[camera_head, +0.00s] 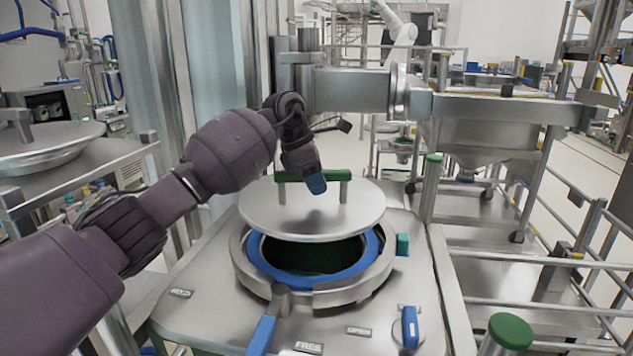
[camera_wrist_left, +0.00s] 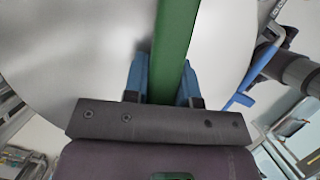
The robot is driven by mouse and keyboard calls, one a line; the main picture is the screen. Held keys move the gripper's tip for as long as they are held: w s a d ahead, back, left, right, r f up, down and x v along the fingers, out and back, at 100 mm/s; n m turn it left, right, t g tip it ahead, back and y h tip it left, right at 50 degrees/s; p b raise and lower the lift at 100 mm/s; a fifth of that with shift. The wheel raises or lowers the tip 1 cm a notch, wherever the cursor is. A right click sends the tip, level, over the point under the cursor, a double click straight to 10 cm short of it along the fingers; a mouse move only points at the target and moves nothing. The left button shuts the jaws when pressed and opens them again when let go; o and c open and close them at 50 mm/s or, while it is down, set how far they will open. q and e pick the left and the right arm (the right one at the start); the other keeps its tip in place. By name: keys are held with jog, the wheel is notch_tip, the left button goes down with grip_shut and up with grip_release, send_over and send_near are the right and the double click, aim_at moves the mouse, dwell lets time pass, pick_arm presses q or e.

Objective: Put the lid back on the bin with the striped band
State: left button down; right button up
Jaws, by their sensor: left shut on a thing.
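The lid (camera_head: 310,212) is a round, silvery metal disc with a green bar handle (camera_head: 281,176) on two posts. My left gripper (camera_head: 316,182) is shut on this handle; in the left wrist view its blue fingertips stand on both sides of the green bar (camera_wrist_left: 172,50). The lid hangs over the round opening of the bin, roughly level, with a gap at the front. The bin shows a blue ring (camera_head: 265,268) inside a metal collar (camera_head: 245,273), with a dark inside. The lid hides its back edge. I cannot make out a striped band.
A blue-handled clamp lever (camera_head: 262,335) sticks out at the collar's front. Another round metal lid (camera_head: 50,150) stands at left. Rails and a green-capped post (camera_head: 510,331) are at right.

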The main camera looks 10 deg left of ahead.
aim_at(316, 201)
pick_arm(q)
jog(key=shift+w+r, duration=0.25)
jog(key=shift+w, duration=0.15)
jog(key=shift+s+f, duration=0.1)
jog(key=shift+f, duration=0.45)
jog(key=shift+f+b, duration=0.4)
jog(key=shift+f, duration=0.05)
jog(key=shift+f+b, duration=0.45)
jog(key=shift+f, duration=1.45)
jog(key=shift+f+b, duration=0.45)
jog(key=shift+f, duration=0.4)
jog(key=shift+f+b, duration=0.35)
jog(key=shift+f, duration=1.2)
pick_arm(e)
notch_tip(316, 201, down, 4)
jog(key=shift+s+a+f, duration=0.1)
jog(key=shift+f, duration=0.05)
